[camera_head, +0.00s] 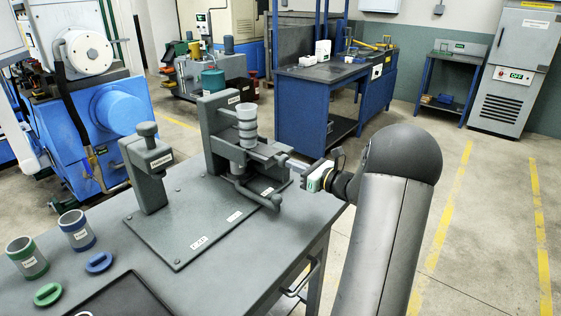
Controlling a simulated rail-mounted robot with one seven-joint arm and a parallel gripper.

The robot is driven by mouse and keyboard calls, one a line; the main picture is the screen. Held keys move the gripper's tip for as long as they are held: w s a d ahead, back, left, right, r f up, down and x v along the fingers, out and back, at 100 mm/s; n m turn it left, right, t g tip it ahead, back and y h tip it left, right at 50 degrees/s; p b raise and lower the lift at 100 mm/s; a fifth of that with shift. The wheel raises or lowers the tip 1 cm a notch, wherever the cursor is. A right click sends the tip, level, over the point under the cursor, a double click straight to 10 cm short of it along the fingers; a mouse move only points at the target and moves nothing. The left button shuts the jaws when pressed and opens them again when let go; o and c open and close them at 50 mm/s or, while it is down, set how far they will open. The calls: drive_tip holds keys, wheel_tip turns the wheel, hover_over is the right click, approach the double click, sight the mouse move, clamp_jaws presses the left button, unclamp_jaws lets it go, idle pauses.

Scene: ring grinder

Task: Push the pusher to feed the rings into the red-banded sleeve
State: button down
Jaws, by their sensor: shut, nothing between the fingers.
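A grey fixture (222,112) stands at the back of a grey baseplate (180,228) on the workbench. A stack of pale rings (247,128) stands upright in it. The metal pusher (291,163) extends from the fixture's right side, beside the stack. My gripper (312,180) is shut with nothing held, at the pusher's outer right end. I cannot tell whether it touches the pusher. I cannot make out a red-banded sleeve; the area under the stack is partly hidden by the fixture.
A second grey post with a knob (147,165) stands left on the baseplate. A green-banded sleeve (27,258), a blue-banded sleeve (76,230), green and blue caps (98,262) and a dark tray (125,298) sit at the bench's front left. Floor right of the bench is clear.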

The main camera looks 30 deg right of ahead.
sight(277, 156)
drive_tip(key=shift+w, duration=0.1)
drive_tip(key=shift+x, duration=3.3)
drive_tip(key=v, duration=0.6)
drive_tip(key=shift+s+b, duration=0.3)
drive_tip(key=shift+s, duration=0.05)
drive_tip(key=shift+s+d, duration=0.1)
drive_tip(key=shift+v, duration=2.4)
drive_tip(key=shift+s, duration=0.1)
